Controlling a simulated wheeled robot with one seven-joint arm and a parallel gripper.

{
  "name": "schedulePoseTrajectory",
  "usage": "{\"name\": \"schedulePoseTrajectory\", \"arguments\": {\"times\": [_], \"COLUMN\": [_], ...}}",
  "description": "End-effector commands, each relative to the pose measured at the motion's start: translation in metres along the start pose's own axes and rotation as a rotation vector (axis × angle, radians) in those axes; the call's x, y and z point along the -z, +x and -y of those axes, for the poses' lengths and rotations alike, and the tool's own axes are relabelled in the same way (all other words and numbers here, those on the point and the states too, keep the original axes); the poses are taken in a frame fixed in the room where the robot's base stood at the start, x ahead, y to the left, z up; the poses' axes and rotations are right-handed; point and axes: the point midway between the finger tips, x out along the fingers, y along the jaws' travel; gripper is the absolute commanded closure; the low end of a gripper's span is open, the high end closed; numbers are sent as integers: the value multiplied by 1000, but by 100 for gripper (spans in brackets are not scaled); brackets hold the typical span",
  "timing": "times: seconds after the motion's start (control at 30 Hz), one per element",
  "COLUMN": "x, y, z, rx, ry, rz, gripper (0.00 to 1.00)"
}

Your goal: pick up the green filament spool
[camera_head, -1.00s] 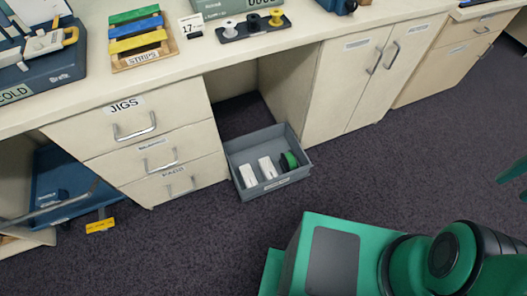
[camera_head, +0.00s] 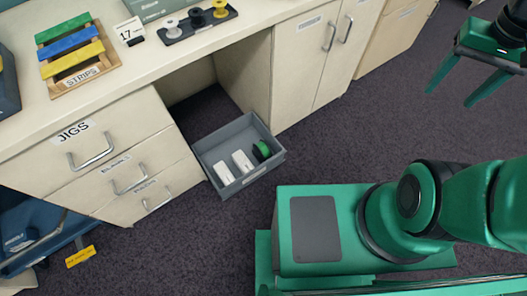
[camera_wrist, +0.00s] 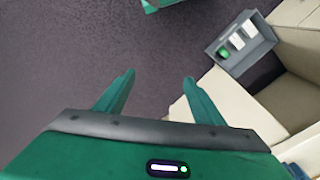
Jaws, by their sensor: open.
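The green filament spool (camera_head: 262,151) stands at the right end of a grey bin (camera_head: 224,184) on the floor, beside two white boxes. In the wrist view the green spool (camera_wrist: 224,54) shows small inside the bin (camera_wrist: 238,67) at the upper right. My gripper (camera_head: 448,96) is at the upper right of the head view, well apart from the bin and above the floor. In the wrist view my gripper (camera_wrist: 159,77) has its two fingers spread, with nothing between them.
The bin stands before an open knee space between the drawers labelled JIGS (camera_head: 115,150) and a cupboard (camera_head: 312,60). The counter above holds a STRIPS rack (camera_head: 75,58) and a holder of small spools (camera_head: 192,27). Dark carpet is clear right of the bin.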

Motion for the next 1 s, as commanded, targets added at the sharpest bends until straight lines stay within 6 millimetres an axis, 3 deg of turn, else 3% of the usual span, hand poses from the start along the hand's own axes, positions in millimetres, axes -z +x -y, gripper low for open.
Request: {"name": "schedulePoseTrajectory", "arguments": {"times": [0.2, 0.5, 0.8, 1.0], "x": [83, 176, 233, 246], "y": [37, 110, 206, 280], "z": [42, 121, 216, 281], "rx": [-20, -13, 30, 76], "ry": [-141, -331, -510, -619], "rz": [-72, -180, -285, -350], "gripper": [38, 38, 38, 38]}}
